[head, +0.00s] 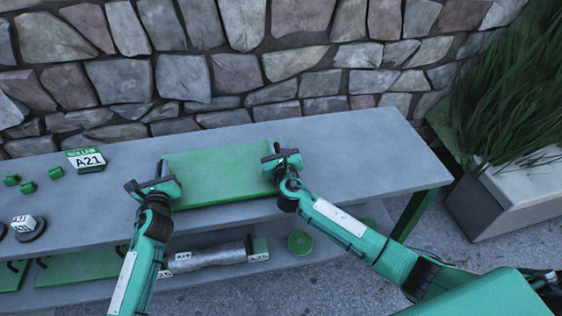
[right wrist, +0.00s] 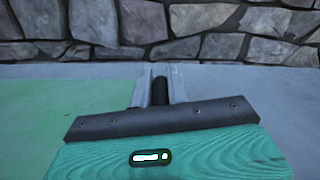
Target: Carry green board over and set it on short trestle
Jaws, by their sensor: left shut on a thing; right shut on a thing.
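The green board (head: 218,170) lies flat on or just above the grey bench top; I cannot tell if it touches. A dark handle shows at its left end. My left gripper (head: 160,180) is shut at the board's left end, and my right gripper (head: 274,164) is shut at its right end. In the right wrist view the green board (right wrist: 60,115) fills the left side, and my right gripper (right wrist: 160,90) is shut on a dark upright bar, which looks like the board's right handle. I cannot make out a short trestle.
The grey bench (head: 370,150) stands against a stone wall (head: 330,55). A lower shelf holds a grey roll (head: 210,257) and a green disc (head: 301,243). A planter (head: 500,200) stands at the right. The bench's right part is clear.

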